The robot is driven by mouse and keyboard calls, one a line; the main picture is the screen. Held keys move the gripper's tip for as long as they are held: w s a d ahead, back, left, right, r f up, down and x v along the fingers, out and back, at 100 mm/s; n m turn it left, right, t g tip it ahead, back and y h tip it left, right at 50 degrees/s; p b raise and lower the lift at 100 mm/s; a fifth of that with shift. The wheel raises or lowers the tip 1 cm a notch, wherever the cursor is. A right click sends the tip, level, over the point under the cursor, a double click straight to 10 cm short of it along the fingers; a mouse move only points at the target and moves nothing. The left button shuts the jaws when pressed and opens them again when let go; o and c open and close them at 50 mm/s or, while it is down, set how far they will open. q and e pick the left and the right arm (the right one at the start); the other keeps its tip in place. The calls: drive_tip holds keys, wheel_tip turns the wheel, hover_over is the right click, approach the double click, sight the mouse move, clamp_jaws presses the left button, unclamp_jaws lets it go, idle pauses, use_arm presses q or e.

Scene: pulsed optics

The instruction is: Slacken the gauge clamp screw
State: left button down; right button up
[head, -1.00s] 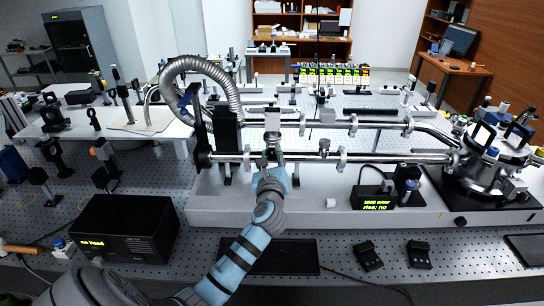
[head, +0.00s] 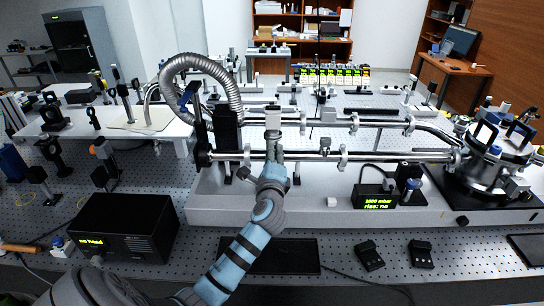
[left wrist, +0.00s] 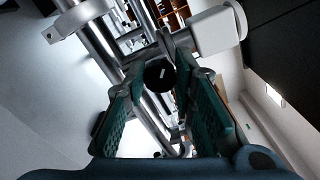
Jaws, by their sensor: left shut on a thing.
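The gauge (head: 272,118) stands upright on the near steel pipe in the head view, and its pale body (left wrist: 215,31) shows at the top right of the left wrist view. My left gripper (head: 275,157) is at the pipe just below the gauge. In the left wrist view, the two green fingers of my left gripper (left wrist: 163,80) are closed on the sides of a dark round screw head (left wrist: 160,75) with a pale mark, which I take as the gauge clamp screw. The clamp itself is largely hidden by the gripper in the head view. My right gripper is not in view.
The near pipe (head: 310,157) runs right to a round steel chamber (head: 478,174). A ribbed hose (head: 233,95) arches at the left. A small readout (head: 378,201) shows 1000 mbar. A black box (head: 125,222) stands at the front left.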

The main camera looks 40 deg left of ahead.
use_arm(q)
drive_tip(key=n+b, duration=0.3)
drive_tip(key=n, duration=0.5)
drive_tip(key=n+b, duration=0.4)
drive_tip(key=n, duration=0.4)
drive_tip(key=n+b, duration=0.4)
drive_tip(key=n, duration=0.4)
drive_tip(key=shift+w+d+f+n, duration=0.1)
drive_tip(key=shift+f+n, duration=0.2)
drive_tip(key=c, duration=1.3)
unclamp_jaws()
drive_tip(key=shift+c, duration=0.2)
drive_tip(key=shift+r, duration=0.1)
